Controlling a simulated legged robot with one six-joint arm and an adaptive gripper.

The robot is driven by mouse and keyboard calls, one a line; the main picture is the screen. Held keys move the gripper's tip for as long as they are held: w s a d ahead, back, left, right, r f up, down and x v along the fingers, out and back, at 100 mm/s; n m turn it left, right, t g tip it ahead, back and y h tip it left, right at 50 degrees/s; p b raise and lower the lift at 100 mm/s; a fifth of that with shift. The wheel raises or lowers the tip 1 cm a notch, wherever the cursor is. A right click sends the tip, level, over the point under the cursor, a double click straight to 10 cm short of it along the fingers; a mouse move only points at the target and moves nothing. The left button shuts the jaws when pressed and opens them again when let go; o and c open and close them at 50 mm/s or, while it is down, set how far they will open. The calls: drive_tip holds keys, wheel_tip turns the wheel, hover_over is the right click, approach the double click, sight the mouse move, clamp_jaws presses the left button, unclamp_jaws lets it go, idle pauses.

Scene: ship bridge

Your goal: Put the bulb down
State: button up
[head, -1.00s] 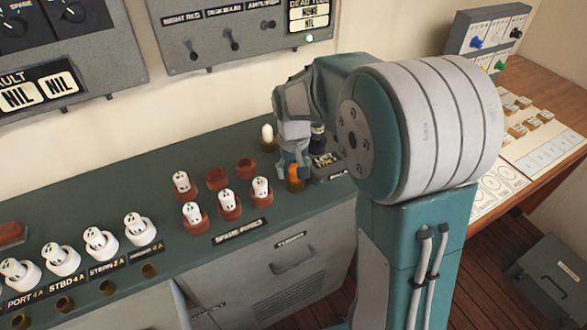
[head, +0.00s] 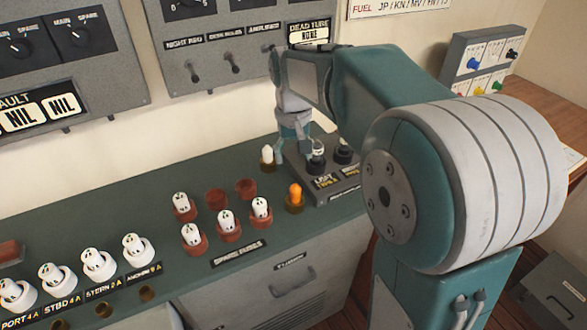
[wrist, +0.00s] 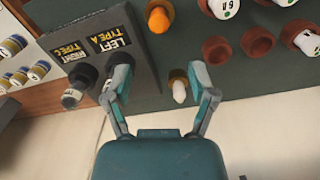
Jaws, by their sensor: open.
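An orange bulb (head: 295,194) stands upright in a brass holder (head: 295,207) on the green console top, in front of the small test box. It also shows in the wrist view (wrist: 158,18). A white bulb (head: 267,154) stands in another brass holder behind it. My gripper (head: 294,152) is open and empty, above the back of the console near the white bulb and the test box. In the wrist view, the white bulb (wrist: 179,90) lies between the spread fingertips (wrist: 161,73), and the orange bulb lies beyond them, apart from both.
The test box (head: 345,185), labelled left type A and right type C, has black sockets beside my fingers; a finger partly hides one. Red-brown fuse holders (head: 228,231), several with white fuses, stand to the left. A wall panel with switches (head: 232,62) is close behind my gripper.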

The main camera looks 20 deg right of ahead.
drive_tip(key=shift+r, duration=0.3)
drive_tip(key=s+t, duration=0.5)
drive_tip(key=s, duration=1.6)
drive_tip(key=shift+s+r+t, duration=0.2)
drive_tip(key=shift+r+t, duration=0.05)
drive_tip(key=shift+t, duration=0.05)
